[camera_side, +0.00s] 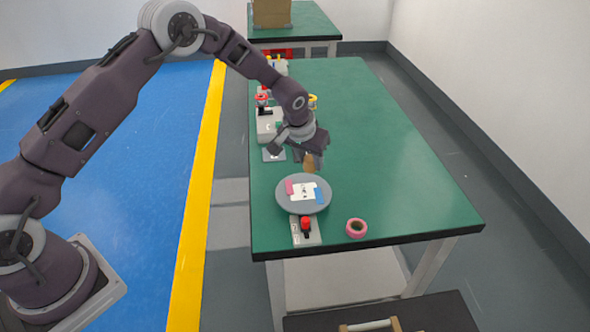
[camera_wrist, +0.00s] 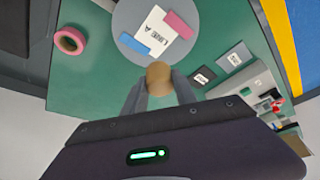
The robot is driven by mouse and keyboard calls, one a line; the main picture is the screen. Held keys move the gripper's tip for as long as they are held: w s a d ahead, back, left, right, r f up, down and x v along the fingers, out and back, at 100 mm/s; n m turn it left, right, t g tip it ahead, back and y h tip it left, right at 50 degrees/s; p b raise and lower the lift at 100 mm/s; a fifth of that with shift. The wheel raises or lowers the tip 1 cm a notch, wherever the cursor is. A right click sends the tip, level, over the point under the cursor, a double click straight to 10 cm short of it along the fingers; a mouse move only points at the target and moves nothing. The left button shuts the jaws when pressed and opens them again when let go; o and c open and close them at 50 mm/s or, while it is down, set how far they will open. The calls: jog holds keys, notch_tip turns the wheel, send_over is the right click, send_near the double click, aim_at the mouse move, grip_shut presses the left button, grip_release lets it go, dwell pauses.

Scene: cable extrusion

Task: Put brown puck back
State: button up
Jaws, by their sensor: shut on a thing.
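The brown puck (camera_side: 310,163) is held between the fingertips of my gripper (camera_side: 309,154), near the far edge of the round grey disc in the side view. In the wrist view the brown puck (camera_wrist: 159,74) sits between the two grey fingers of my gripper (camera_wrist: 160,88). The grey disc (camera_side: 320,204) carries a pink piece (camera_side: 289,187), a blue piece (camera_side: 319,195) and a white card (camera_side: 303,192). The wrist view reads "LINE A" on the card (camera_wrist: 158,30). Whether the puck touches anything below is unclear.
Two small labelled plates, one dark (camera_wrist: 202,76) and one grey (camera_wrist: 238,55), lie beside the disc. A grey machine (camera_side: 268,123) stands farther back. A red button (camera_side: 306,223) and pink tape roll (camera_side: 356,228) are in front. The table's right side (camera_side: 400,180) is clear.

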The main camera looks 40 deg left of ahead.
send_over(268, 175)
jog(key=s, duration=0.1)
jog(key=f, duration=1)
jog(key=shift+s+d, duration=0.15)
jog(key=shift+s, duration=0.1)
jog(key=shift+f, duration=0.2)
jog(key=o, duration=1.2)
